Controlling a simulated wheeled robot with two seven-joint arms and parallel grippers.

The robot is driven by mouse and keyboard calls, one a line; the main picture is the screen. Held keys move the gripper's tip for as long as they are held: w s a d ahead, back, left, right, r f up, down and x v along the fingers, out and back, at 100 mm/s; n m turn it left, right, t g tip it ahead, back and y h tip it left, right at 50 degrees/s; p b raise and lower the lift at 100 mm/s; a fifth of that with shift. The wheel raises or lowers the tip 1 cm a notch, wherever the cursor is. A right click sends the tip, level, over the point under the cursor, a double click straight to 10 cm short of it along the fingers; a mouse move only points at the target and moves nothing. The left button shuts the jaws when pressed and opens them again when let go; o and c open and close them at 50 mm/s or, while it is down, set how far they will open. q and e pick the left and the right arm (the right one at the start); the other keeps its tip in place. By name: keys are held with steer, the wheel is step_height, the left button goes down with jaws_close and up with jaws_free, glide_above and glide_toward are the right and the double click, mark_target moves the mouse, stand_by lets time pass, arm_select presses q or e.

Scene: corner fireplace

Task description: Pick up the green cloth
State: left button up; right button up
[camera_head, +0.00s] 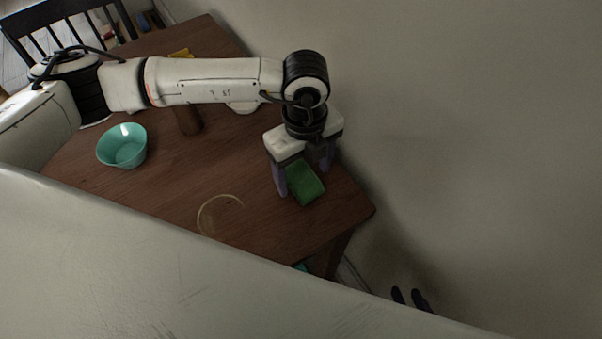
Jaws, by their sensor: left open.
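The green cloth (305,186) lies on the wooden table (260,225) near its right corner, seen in the head view. My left gripper (303,181) is open, pointing down over the cloth. One finger is at the cloth's left side and the other at its upper right. The gripper partly hides the far part of the cloth. I cannot tell whether the fingers touch it. Two dark fingertip-like shapes of my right gripper (411,298) show at the lower right, off the table; its opening is unclear.
A teal bowl (122,147) stands on the table's left. A brown cylindrical object (188,121) stands partly behind my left arm, with a yellow item (180,54) beyond. A pale ring (202,217) is near the front edge. A dark chair (60,22) is at the back left. A plain wall borders the right.

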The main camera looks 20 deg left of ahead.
mark_target(304, 178)
arm_select(q)
steer(key=shift+w+f, duration=0.1)
steer(key=shift+f, duration=0.65)
steer(key=c, duration=1.1)
step_height(304, 178, up, 10)
steer(key=shift+r+b, duration=0.1)
steer(key=shift+b, duration=0.2)
steer(key=o, duration=0.5)
steer(key=c, duration=0.4)
